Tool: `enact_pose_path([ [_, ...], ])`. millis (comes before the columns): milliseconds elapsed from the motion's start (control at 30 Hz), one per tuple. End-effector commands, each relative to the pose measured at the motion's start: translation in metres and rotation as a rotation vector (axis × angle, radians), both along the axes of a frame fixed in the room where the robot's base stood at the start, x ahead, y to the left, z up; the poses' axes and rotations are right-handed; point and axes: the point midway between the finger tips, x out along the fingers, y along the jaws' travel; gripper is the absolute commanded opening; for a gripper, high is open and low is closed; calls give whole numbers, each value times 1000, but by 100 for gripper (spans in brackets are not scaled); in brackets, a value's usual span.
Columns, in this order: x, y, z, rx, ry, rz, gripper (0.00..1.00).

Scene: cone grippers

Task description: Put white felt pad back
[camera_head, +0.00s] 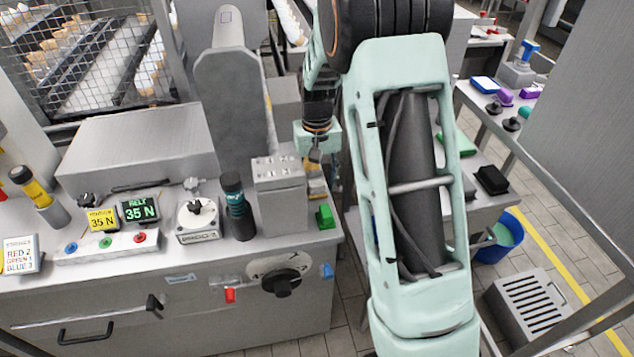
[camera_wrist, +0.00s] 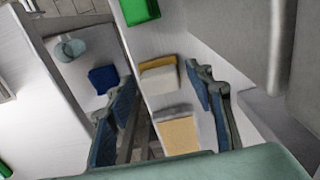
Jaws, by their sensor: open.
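A small pale pad with a yellow edge (camera_wrist: 159,77) lies on the light surface in the wrist view; it may be the white felt pad, but I cannot be sure. A tan block with a grey edge (camera_wrist: 178,133) lies nearer to me. My gripper (camera_wrist: 165,105) is open, its blue-padded fingers wide apart on either side of these two pieces. I see nothing held between the fingers. In the head view my gripper (camera_head: 315,158) hangs beside the grey machine block, above small yellowish pieces (camera_head: 317,187) that it partly hides.
A green block (camera_head: 325,216) sits at the bench's right corner. The grey machine block (camera_head: 279,190) stands close left of my gripper. A dark bottle (camera_head: 237,207) and a dial gauge (camera_head: 198,219) stand further left. A side table (camera_head: 480,205) and blue bucket (camera_head: 500,238) are at right.

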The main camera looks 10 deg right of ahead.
Motion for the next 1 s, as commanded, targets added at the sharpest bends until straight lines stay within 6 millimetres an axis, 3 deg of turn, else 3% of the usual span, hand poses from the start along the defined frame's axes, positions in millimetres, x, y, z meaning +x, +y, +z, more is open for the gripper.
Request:
enact_pose_path([
  [167, 1, 0, 21, 0, -4, 0, 48],
  [400, 1, 0, 74, 1, -6, 0, 48],
  [600, 1, 0, 108, 0, -4, 0, 48],
  [800, 0, 0, 122, 0, -1, 0, 48],
  [1000, 0, 0, 123, 0, 0, 0, 48],
])
